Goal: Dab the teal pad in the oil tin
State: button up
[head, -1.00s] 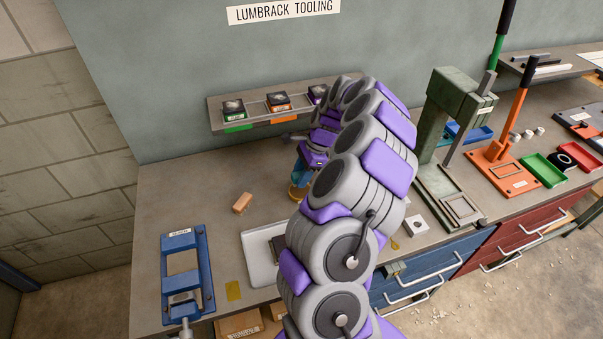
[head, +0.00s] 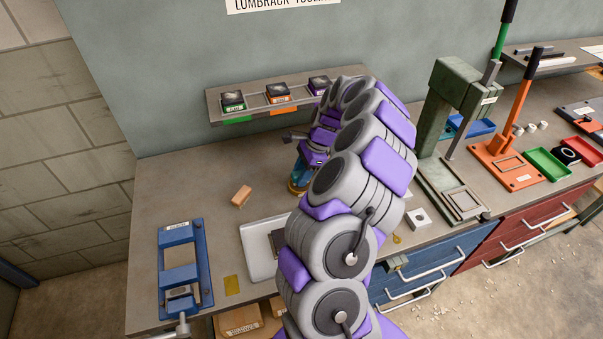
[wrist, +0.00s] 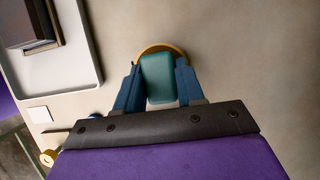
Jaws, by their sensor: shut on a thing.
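The teal pad (wrist: 157,78) is held between the two blue fingers of my gripper (wrist: 157,88), which are shut on its sides. The round, gold-rimmed oil tin (wrist: 160,47) shows behind the pad in the wrist view, and the pad hides most of its inside. In the head view my gripper (head: 303,176) points down at the tin (head: 296,188) on the bench. The pad cannot be made out there. Whether the pad touches the oil is hidden.
A pale tray (head: 258,262) with a dark block lies in front of the tin. A wooden block (head: 241,196) and a blue fixture (head: 201,260) are to the left. A shelf (head: 215,107) holds several labelled blocks behind. A green press (head: 440,110) stands right.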

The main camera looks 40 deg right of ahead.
jog(key=shift+f, duration=0.45)
dwell(0.5)
jog(key=shift+f+p, duration=0.15)
jog(key=shift+p, duration=0.45)
dwell(2.0)
jog(key=shift+r+p, duration=2.6)
jog(key=shift+r, duration=1.05)
